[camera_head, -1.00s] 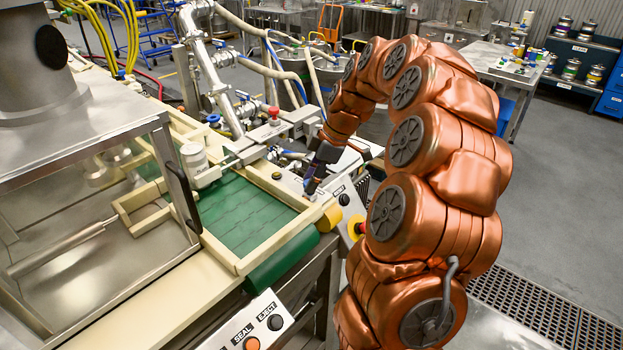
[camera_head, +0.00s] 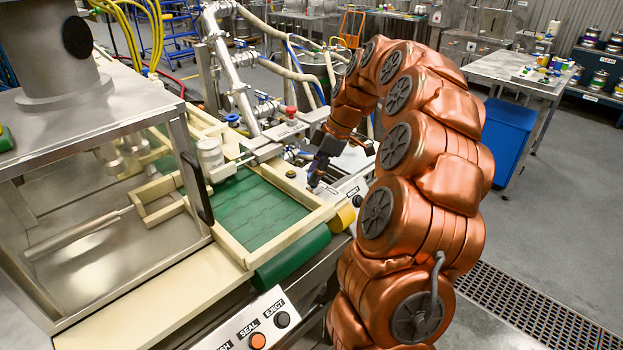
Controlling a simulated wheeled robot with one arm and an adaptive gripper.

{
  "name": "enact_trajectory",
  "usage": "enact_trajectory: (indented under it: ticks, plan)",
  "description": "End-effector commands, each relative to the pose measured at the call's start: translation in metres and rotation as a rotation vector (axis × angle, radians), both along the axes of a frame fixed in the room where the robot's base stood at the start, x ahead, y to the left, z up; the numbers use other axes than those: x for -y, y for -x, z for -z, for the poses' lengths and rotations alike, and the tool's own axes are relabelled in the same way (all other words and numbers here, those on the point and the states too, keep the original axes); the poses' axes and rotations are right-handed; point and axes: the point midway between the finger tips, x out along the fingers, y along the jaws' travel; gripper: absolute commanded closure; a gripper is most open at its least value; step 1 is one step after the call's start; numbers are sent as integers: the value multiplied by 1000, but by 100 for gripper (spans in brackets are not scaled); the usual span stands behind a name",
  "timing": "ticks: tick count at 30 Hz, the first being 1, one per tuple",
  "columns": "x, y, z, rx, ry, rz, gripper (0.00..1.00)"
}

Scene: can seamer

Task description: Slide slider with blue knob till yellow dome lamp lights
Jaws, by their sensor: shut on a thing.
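My gripper (camera_head: 316,176) points down onto the light control panel (camera_head: 335,190) at the right end of the conveyor. Its dark fingers are shut at the panel surface, on what I take to be the slider's blue knob. The fingers hide the knob and most of the slider track, so the slider's exact position cannot be told. No yellow dome lamp can be made out for sure. A plain yellow rounded part (camera_head: 342,217) sits at the panel's near-left corner and shows no clear glow.
The green conveyor (camera_head: 250,212) with its cream frame lies left of my gripper. A red-knobbed metal fixture (camera_head: 291,113) stands behind. A second panel with SEAL and EJECT buttons (camera_head: 258,340) is in front. A blue cabinet (camera_head: 507,130) stands right; grey floor there is open.

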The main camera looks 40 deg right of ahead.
Motion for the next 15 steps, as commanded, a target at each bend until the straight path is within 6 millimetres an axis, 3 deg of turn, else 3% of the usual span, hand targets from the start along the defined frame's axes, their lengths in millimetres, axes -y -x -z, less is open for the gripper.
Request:
enact_trajectory:
  ticks: [7, 8, 15]
  plan:
    - [-1, 0, 1, -3, -4, -1, 100]
    - [-1, 0, 1, -3, -4, -1, 64]
    - [-1, 0, 1, -3, -2, 0, 42]
